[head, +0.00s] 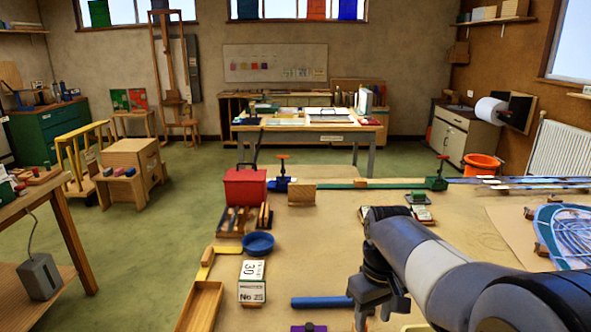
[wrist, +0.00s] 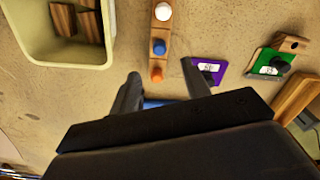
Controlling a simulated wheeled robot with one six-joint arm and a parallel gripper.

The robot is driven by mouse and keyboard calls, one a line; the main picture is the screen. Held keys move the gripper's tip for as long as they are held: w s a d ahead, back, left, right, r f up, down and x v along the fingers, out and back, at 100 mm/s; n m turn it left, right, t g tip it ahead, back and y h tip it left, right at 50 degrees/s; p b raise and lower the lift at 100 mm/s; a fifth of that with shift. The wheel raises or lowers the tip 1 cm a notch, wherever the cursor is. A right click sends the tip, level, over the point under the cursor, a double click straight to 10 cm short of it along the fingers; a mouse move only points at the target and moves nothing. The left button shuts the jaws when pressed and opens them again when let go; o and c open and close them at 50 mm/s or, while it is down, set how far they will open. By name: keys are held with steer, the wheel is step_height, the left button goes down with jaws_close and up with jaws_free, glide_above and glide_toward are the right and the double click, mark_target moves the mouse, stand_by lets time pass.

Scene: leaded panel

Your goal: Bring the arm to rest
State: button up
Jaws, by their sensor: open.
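My arm reaches in from the lower right of the head view, over the tan workbench (head: 330,240). My gripper (head: 378,306) points down above the bench near its front. In the wrist view my gripper (wrist: 160,74) has its two fingers spread apart, with nothing held between the tips. A blue bar (head: 323,302) lies on the bench left of my gripper in the head view. A blue strip (wrist: 158,103) shows between the fingers in the wrist view, partly hidden by the gripper body. How high the fingertips are above the bench is hard to tell.
Near the gripper are a wooden strip with white, blue and orange knobs (wrist: 158,72), a purple block (wrist: 207,70), a green block (wrist: 272,64) and a cream bin (wrist: 48,52) holding wood pieces. A red box (head: 245,187) and blue bowl (head: 258,243) stand further left. The bench's middle is fairly clear.

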step_height(320, 180, down, 9)
steer(key=shift+r, duration=0.1)
step_height(320, 180, up, 5)
steer(key=p, duration=0.4)
steer(key=shift+w+r, duration=0.1)
steer(key=shift+r, duration=0.05)
steer(key=shift+b, duration=0.35)
step_height(320, 180, up, 3)
steer(key=shift+f+p, duration=0.1)
steer(key=shift+p, duration=1.1)
